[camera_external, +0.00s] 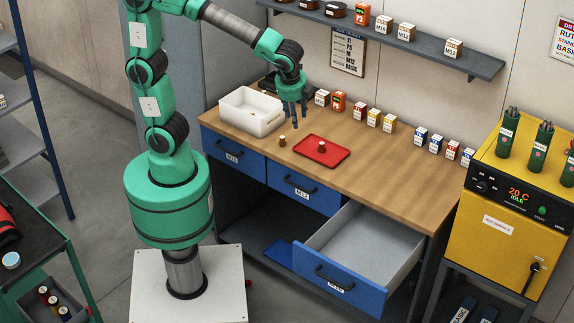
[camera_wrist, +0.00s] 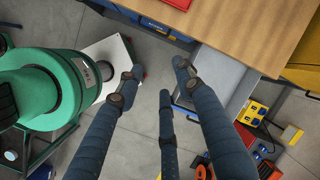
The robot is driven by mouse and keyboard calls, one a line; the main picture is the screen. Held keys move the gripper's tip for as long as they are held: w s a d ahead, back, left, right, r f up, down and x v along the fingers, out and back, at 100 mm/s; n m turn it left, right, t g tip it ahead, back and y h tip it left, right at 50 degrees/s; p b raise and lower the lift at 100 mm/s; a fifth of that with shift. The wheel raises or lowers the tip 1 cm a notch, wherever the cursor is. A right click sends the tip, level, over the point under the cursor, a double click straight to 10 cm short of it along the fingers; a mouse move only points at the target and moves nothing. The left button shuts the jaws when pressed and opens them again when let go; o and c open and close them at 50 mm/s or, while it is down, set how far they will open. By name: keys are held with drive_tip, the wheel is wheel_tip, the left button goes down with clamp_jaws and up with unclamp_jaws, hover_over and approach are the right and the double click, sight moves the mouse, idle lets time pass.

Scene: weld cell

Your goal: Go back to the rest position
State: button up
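My gripper (camera_external: 294,120) is above the wooden workbench (camera_external: 386,160), beside the right side of the white bin (camera_external: 277,121), with its blue fingers pointing down. In the wrist view, my gripper (camera_wrist: 160,80) has its dark blue fingers spread apart with nothing between them. It is open and empty. A red tray (camera_external: 335,156) lies on the bench, with a small brown and white piece (camera_external: 321,147) on it. Another small brown piece (camera_external: 282,141) stands on the bench left of the tray.
A drawer (camera_external: 372,238) stands open at the bench front, right side. Small boxes (camera_external: 374,117) line the bench back under a wall shelf (camera_external: 440,52). A yellow oven (camera_external: 500,220) stands at the right. A dark cart (camera_external: 35,250) is at the left.

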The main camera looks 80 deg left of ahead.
drive_tip(key=s+a+r+n+t+h, duration=0.1)
drive_tip(key=s+a+r+n+t, duration=0.1)
drive_tip(key=s+a+n, duration=0.3)
drive_tip(key=s+a+r+n+t+h, duration=0.1)
drive_tip(key=s+a+n, duration=0.3)
drive_tip(key=s+n, duration=0.4)
drive_tip(key=shift+s+a+r+n+t+h, duration=0.4)
drive_tip(key=shift+s+t+h, duration=0.15)
drive_tip(key=shift+s, duration=0.75)
